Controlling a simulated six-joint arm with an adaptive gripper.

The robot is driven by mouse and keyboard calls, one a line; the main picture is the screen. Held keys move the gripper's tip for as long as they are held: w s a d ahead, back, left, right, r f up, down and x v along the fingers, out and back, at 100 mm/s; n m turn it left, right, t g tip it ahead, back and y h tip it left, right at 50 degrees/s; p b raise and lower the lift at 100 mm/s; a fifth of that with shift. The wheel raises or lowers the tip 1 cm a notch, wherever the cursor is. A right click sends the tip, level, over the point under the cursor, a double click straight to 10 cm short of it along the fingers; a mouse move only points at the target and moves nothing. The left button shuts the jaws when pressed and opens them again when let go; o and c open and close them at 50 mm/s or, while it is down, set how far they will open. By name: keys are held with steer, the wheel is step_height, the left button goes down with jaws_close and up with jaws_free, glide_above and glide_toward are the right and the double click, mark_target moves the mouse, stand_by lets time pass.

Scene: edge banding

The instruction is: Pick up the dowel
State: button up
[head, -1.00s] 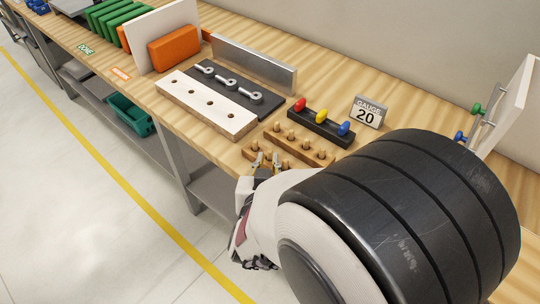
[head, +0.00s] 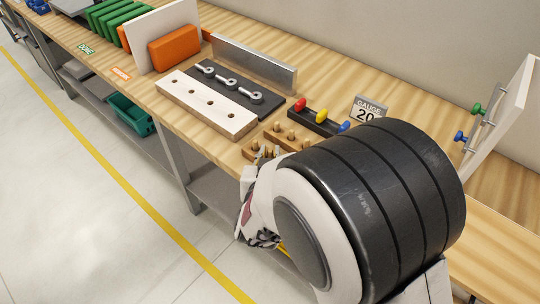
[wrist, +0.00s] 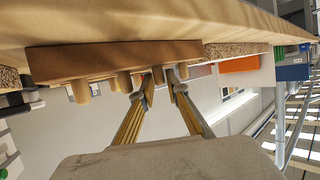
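Several light wooden dowels stand upright in a brown wooden rack (head: 293,143) near the front edge of the bench. In the wrist view the rack (wrist: 110,57) appears upside down, with dowels such as one dowel (wrist: 81,91) pointing downward. My gripper (head: 266,153) is at the rack's front-left end in the head view, partly hidden by my arm. In the wrist view my gripper (wrist: 162,82) is open, its two fingertips apart beside the dowels. Whether a dowel lies exactly between the tips is hard to tell.
A pale board with holes (head: 206,105) and a black plate with bolts (head: 238,90) lie left of the rack. A black block with coloured knobs (head: 315,120) and a gauge sign (head: 369,108) stand behind it.

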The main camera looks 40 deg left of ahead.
mark_target(270, 150)
steer(key=shift+w+a+f, duration=0.3)
steer(key=shift+w+a, duration=0.1)
steer(key=shift+w, duration=0.15)
steer(key=c, duration=0.4)
steer(key=shift+r, duration=0.1)
steer(key=shift+r, duration=4.9)
